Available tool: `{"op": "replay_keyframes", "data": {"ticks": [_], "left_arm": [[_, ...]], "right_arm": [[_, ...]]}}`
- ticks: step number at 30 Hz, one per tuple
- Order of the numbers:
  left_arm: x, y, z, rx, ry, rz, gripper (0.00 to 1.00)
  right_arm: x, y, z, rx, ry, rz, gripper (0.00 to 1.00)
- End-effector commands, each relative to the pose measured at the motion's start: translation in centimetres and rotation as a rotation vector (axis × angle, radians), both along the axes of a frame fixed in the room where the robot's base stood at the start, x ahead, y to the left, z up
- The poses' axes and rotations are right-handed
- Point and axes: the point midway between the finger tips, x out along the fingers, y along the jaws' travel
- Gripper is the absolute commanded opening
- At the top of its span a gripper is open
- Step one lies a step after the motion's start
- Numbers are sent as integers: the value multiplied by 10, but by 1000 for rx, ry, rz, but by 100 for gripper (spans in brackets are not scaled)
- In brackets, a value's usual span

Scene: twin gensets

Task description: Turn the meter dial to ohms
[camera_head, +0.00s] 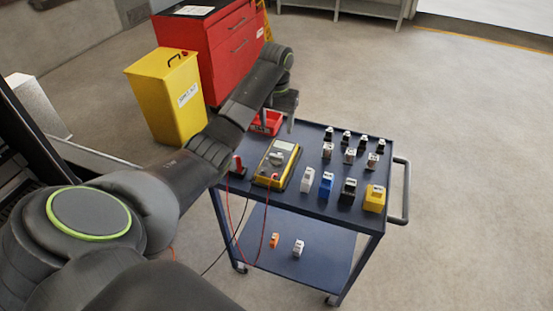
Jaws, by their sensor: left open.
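The yellow and dark multimeter (290,172) lies on the left part of the blue cart's top. Its pale display is at the far end, and a light dial (276,157) shows on its face. The dial's pointing direction is too small to read. Red and dark leads hang from the meter's near side. My left arm reaches across from the lower left. My left gripper (278,122) points down beyond the meter's far end, open and apart from the dial. The red bin partly shows behind its fingers. My right gripper is not in view.
The blue cart (325,208) holds several small blocks, switches and a yellow box (374,198) to the right of the meter. A red bin (268,122) sits at the back left. A yellow bin (170,100) and a red cabinet (232,50) stand behind. Floor to the right is clear.

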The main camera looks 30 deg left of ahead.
Motion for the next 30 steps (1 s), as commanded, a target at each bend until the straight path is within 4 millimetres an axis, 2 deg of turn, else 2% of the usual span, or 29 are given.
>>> {"op": "replay_keyframes", "data": {"ticks": [1, 2, 15, 21, 30], "left_arm": [[0, 0, -12, 0, 0, 0, 62], [0, 0, -16, 0, 0, 0, 62], [-1, -1, -100, -1, 3, 0, 62], [-1, 0, -119, 0, 2, 0, 62], [0, 0, -123, 0, -1, -1, 62]], "right_arm": [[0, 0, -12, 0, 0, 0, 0], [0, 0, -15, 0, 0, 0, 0], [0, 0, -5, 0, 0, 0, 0], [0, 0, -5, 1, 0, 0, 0], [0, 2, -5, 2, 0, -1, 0]]}}
